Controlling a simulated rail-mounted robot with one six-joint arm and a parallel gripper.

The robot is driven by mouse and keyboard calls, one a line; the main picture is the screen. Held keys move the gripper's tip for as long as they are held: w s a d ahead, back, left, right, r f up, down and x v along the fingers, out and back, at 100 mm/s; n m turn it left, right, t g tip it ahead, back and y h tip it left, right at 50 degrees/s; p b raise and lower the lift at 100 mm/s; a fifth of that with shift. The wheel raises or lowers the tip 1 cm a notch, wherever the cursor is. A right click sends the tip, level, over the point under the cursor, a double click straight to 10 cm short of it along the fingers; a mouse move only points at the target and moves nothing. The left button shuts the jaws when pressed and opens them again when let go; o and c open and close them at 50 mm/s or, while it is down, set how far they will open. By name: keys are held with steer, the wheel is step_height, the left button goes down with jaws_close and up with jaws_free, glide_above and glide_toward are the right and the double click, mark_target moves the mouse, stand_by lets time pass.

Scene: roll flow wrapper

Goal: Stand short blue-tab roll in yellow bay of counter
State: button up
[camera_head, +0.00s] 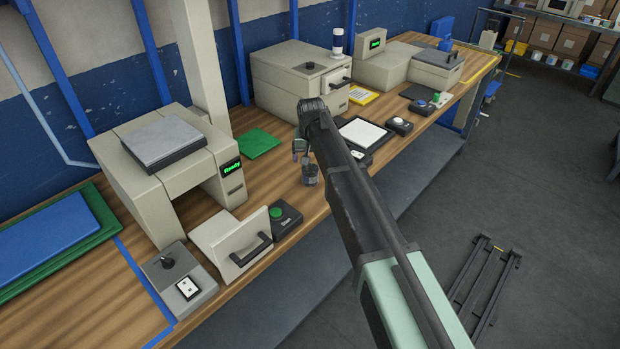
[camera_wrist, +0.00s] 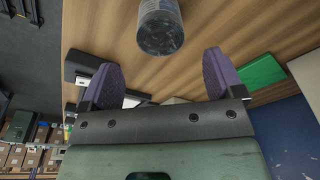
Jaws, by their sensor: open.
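A small clear, greyish cylinder (camera_head: 310,174) stands on the wooden counter (camera_head: 260,182) just below my gripper (camera_head: 302,148). In the wrist view the cylinder (camera_wrist: 160,27) appears ahead of the two purple fingers, roughly centred between them and apart from both. My gripper (camera_wrist: 160,82) is open and empty. I cannot make out a blue tab on the cylinder, so I cannot tell if it is the short blue-tab roll. A yellow line (camera_head: 469,83) marks the counter's far right end.
A beige machine (camera_head: 140,185) with a green "Ready" display stands left. A green-button box (camera_head: 285,216) and a handled panel (camera_head: 232,243) sit in front. A white-topped pad (camera_head: 364,133) and dark control boxes (camera_head: 398,126) lie to the right. A white-and-blue cylinder (camera_head: 338,42) stands on the rear machine.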

mark_target(310, 168)
steer(key=f+b, duration=0.2)
steer(key=f, duration=0.1)
steer(key=f+b, duration=0.2)
steer(key=w+f+b, duration=0.1)
steer(key=f+b, duration=0.2)
steer(key=shift+w+a+f, duration=0.1)
steer(key=shift+f, duration=0.2)
steer(key=shift+r, duration=0.25)
steer(key=c, duration=1.2)
steer(key=shift+o, duration=0.2)
steer(key=shift+r+p, duration=0.1)
steer(key=shift+p, duration=0.3)
step_height(310, 168, up, 20)
steer(key=p, duration=1.9)
steer(key=shift+p, duration=0.4)
